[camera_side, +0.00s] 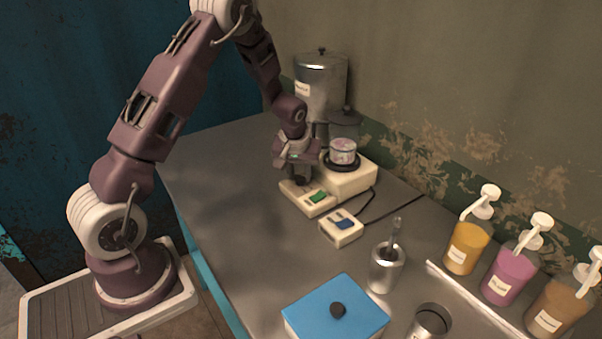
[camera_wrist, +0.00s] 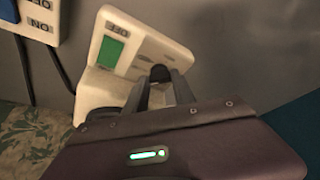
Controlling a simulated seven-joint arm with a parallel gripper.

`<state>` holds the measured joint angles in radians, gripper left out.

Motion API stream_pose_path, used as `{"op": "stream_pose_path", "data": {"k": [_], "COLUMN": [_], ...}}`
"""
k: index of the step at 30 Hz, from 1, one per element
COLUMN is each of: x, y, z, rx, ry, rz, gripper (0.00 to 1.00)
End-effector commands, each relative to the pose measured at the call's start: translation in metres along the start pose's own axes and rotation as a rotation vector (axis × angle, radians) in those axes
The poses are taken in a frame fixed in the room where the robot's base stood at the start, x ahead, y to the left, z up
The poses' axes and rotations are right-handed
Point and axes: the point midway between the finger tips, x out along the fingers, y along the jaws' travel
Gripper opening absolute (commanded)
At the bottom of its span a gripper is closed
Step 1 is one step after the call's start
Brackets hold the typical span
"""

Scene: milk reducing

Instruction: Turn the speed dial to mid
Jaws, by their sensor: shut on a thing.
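The speed dial is a small dark knob (camera_wrist: 161,73) on a cream control panel (camera_wrist: 150,45) with a green switch (camera_wrist: 108,53) marked OFF, seen in the wrist view. My gripper (camera_wrist: 160,88) is shut on the knob, with one finger on each side of it. The dial's speed marks are too blurred to read. In the side view, my gripper (camera_side: 300,180) reaches down onto the left end of the panel (camera_side: 318,209) and hides the knob. The green switch (camera_side: 318,197) shows just right of it.
A cream heating unit with a pot (camera_side: 343,152) on it stands behind the panel. A second box with a blue switch (camera_side: 344,224) lies to the right, with black cables. A metal canister (camera_side: 320,85) stands at the back. The counter's left side (camera_side: 225,185) is clear.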

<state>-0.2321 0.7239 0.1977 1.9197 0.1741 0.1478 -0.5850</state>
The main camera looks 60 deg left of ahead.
Motion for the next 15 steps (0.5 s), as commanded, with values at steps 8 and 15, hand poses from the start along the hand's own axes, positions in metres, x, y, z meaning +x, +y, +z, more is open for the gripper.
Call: {"op": "stream_pose_path", "data": {"k": [8, 15], "x": [-0.0001, 0.0004], "y": [-0.0041, -0.0065], "z": [-0.0017, -0.0026], "rx": [0.235, 0.446], "ry": [0.002, 0.002], "rz": [0.101, 0.188], "gripper": [0.00, 0.00]}}
